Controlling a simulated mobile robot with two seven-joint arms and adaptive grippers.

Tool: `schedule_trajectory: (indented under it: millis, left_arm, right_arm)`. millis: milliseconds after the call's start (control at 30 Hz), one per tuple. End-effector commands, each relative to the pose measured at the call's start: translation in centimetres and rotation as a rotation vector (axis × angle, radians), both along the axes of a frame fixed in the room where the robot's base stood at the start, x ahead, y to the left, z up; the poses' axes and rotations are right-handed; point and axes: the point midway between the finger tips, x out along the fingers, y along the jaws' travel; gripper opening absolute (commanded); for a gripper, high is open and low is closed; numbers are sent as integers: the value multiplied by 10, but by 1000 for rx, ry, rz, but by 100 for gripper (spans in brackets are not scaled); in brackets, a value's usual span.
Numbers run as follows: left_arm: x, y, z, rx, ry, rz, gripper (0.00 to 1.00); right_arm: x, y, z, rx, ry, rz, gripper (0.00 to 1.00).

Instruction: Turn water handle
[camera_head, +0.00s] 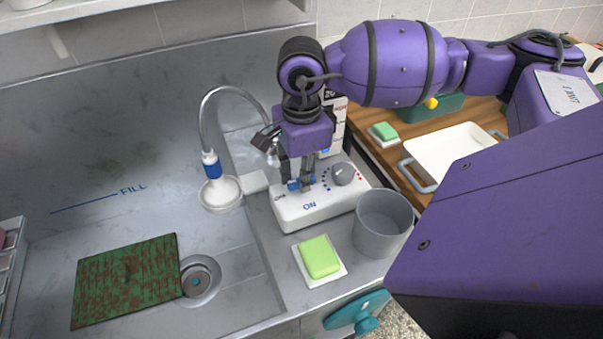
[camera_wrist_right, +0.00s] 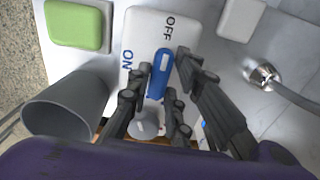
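The water control is a white box (camera_head: 318,207) on the steel counter right of the sink. It bears a blue handle (camera_wrist_right: 160,74), a round grey knob (camera_head: 343,173) and the words ON and OFF. In the right wrist view the handle's far end points toward OFF. My right gripper (camera_head: 300,180) is low over the box, pointing down. In the wrist view its fingers (camera_wrist_right: 164,66) stand on either side of the handle, with a small gap visible on the right side. The fingers mostly hide the handle in the head view. My left gripper is not in view.
A grey cup (camera_head: 382,223) and a green sponge on a white dish (camera_head: 319,257) stand close to the box. The curved faucet hose (camera_head: 204,120) with a white head is to its left. The sink holds a stained green mat (camera_head: 127,280). A white tray (camera_head: 452,152) lies at right.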

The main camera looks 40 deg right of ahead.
Motion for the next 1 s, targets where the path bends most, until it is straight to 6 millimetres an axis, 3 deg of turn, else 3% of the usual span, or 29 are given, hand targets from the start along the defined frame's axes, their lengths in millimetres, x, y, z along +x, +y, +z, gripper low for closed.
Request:
schedule_trajectory:
  millis: [100,567,1000]
  left_arm:
    - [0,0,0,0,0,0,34]
    - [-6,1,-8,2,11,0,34]
    - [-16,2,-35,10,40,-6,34]
  right_arm:
    - [0,0,0,0,0,0,0]
    - [0,0,-1,-1,1,77,0]
    - [0,-1,-4,-2,3,441,0]
